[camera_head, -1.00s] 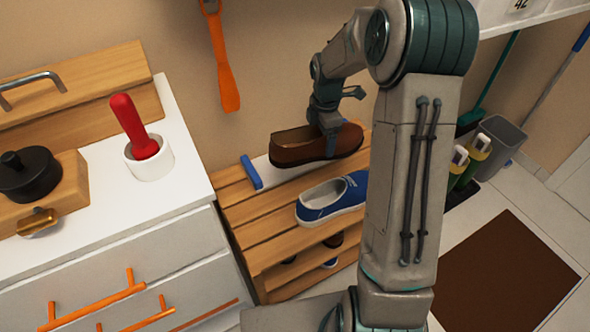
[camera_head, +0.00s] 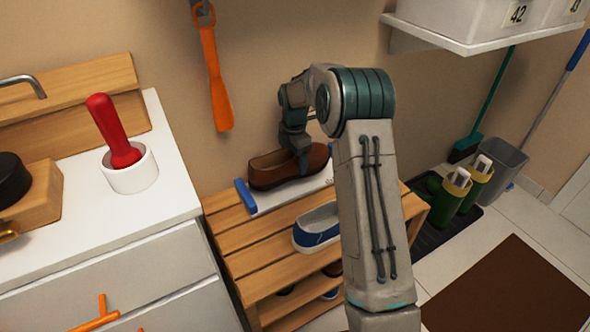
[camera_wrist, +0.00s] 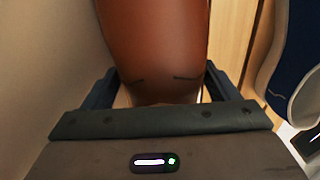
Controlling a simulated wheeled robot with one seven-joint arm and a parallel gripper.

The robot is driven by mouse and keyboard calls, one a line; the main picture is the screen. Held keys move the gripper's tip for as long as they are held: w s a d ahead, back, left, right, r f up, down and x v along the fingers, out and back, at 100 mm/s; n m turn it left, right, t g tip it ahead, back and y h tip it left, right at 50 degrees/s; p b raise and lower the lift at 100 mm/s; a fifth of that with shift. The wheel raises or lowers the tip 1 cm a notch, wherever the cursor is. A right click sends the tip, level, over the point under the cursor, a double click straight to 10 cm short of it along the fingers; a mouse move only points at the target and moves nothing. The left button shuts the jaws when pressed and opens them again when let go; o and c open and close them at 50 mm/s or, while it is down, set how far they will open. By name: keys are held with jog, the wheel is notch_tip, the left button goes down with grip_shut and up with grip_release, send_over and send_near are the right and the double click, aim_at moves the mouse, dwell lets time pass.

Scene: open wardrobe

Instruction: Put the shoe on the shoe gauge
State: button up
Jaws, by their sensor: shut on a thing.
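The brown shoe (camera_head: 272,172) is over the shoe gauge, a pale board (camera_head: 290,195) with a blue end piece (camera_head: 246,196), on top of the slatted wooden rack. Its opening is toward the left, near the blue end. I cannot tell whether its sole touches the board. My gripper (camera_head: 302,158) is shut on the shoe near its right end. In the wrist view, the brown shoe (camera_wrist: 155,40) lies between the two dark fingers of my gripper (camera_wrist: 160,88). My arm hides part of the rack's right side.
A blue shoe (camera_head: 314,232) stands on the rack (camera_head: 250,238) in front of the gauge. A white cabinet (camera_head: 150,215) is at left, and an orange shoehorn (camera_head: 217,90) hangs on the wall. Green boots (camera_head: 450,190) and a grey bin (camera_head: 502,165) are at right.

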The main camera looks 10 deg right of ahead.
notch_tip(320, 180, down, 4)
jog(key=shift+w+a+f+b, duration=0.1)
jog(key=shift+f+b, duration=0.05)
jog(key=shift+b, duration=0.8)
jog(key=o, duration=1.1)
